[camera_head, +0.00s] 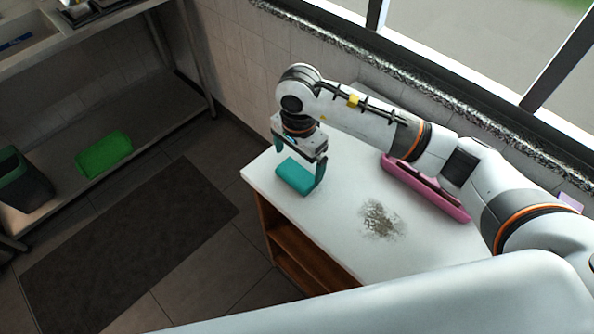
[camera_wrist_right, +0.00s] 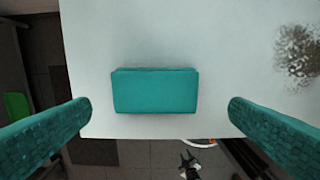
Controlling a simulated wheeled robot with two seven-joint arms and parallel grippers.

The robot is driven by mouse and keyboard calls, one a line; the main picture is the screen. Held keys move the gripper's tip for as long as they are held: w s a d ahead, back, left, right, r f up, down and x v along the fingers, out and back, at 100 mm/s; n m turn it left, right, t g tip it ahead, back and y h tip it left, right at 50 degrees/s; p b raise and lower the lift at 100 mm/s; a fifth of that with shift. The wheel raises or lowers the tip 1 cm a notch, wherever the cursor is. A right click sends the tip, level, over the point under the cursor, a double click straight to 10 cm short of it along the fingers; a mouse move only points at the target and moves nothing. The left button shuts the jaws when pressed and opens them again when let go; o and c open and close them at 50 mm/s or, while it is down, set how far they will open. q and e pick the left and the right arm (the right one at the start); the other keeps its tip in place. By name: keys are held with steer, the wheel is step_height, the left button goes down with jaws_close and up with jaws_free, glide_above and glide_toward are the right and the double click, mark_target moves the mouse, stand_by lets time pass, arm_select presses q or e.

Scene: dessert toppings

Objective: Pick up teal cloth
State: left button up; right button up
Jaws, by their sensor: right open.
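The teal cloth (camera_head: 294,176) is a folded, block-like pad lying flat on the white tabletop near its left corner. In the right wrist view the cloth (camera_wrist_right: 155,92) lies between the two teal fingers, with clear gaps on both sides. My right gripper (camera_head: 300,163) is open above the cloth, its fingers pointing down, and holds nothing. It also shows in the right wrist view (camera_wrist_right: 160,115).
The white table (camera_head: 345,175) bears a dark crumbly smudge (camera_head: 380,219) and a pink tray (camera_head: 425,188) near the window side. A green item (camera_head: 104,154) lies on a lower shelf at left. A dark mat (camera_head: 125,245) covers the floor.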

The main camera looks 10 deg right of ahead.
mark_target(297, 173)
steer(key=shift+f, duration=0.3)
step_height(297, 173, down, 4)
steer(key=shift+w+a+f+p, duration=0.15)
steer(key=shift+p, duration=0.85)
steer(key=shift+f, duration=0.35)
arm_select(q)
steer(key=shift+w+r, duration=0.9)
steer(key=shift+r, duration=0.25)
arm_select(e)
steer(key=shift+f, duration=0.1)
steer(key=shift+c, duration=0.2)
